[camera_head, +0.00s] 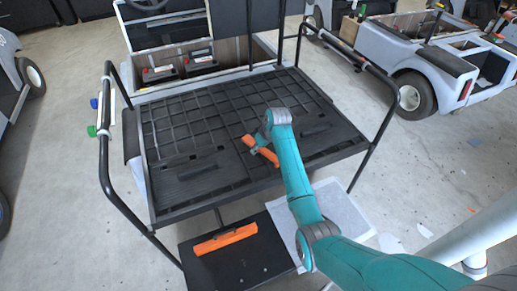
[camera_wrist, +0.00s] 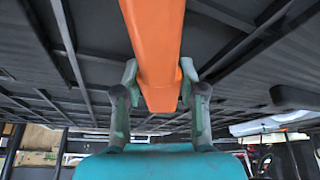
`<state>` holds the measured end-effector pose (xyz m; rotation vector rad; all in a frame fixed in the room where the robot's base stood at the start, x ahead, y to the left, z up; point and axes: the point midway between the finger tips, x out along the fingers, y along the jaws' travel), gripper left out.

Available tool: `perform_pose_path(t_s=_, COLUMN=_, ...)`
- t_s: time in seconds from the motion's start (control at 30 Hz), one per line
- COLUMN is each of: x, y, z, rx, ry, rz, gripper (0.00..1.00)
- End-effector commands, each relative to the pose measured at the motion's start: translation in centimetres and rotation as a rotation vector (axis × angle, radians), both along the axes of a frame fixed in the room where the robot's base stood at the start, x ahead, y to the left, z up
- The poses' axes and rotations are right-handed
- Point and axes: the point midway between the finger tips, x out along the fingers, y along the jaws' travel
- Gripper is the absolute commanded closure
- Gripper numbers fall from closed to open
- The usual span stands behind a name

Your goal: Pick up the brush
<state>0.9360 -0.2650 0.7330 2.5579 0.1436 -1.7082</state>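An orange bar-like thing, which I take for the brush (camera_wrist: 155,35), sits between the fingers of my gripper (camera_wrist: 160,82) in the wrist view. Both fingertips press against its sides, and its end tapers toward my palm. No bristles show. In the head view the brush (camera_head: 265,154) is at the end of my teal arm, over the black slatted cart deck. My gripper (camera_head: 259,143) is small and partly hidden by the wrist there. I cannot tell whether the brush touches the deck.
A second orange bar (camera_head: 226,239) lies on the lower black step (camera_head: 262,262). The black deck (camera_head: 196,135) has curved black side rails (camera_head: 106,165). Two batteries (camera_head: 160,73) sit in the bay behind. Another cart (camera_head: 430,75) stands at the right.

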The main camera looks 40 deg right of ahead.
Motion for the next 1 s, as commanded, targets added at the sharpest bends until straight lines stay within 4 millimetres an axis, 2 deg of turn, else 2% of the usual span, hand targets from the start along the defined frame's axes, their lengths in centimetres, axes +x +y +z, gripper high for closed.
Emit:
perform_pose_path(t_s=0.07, x=0.0, y=0.0, z=0.0, rx=0.000, ry=0.000, rz=0.000, gripper=0.96)
perform_pose_path(t_s=0.1, x=0.0, y=0.0, z=0.0, rx=0.000, ry=0.000, rz=0.000, gripper=1.00)
perform_pose_path(t_s=0.37, x=0.0, y=0.0, z=0.6, rx=0.000, ry=0.000, rz=0.000, gripper=1.00)
perform_pose_path(t_s=0.8, x=0.0, y=0.0, z=8.0, rx=-0.001, ry=-0.002, rz=0.001, gripper=1.00)
perform_pose_path(t_s=1.0, x=0.0, y=0.0, z=9.8, rx=-0.001, ry=-0.001, rz=0.000, gripper=1.00)
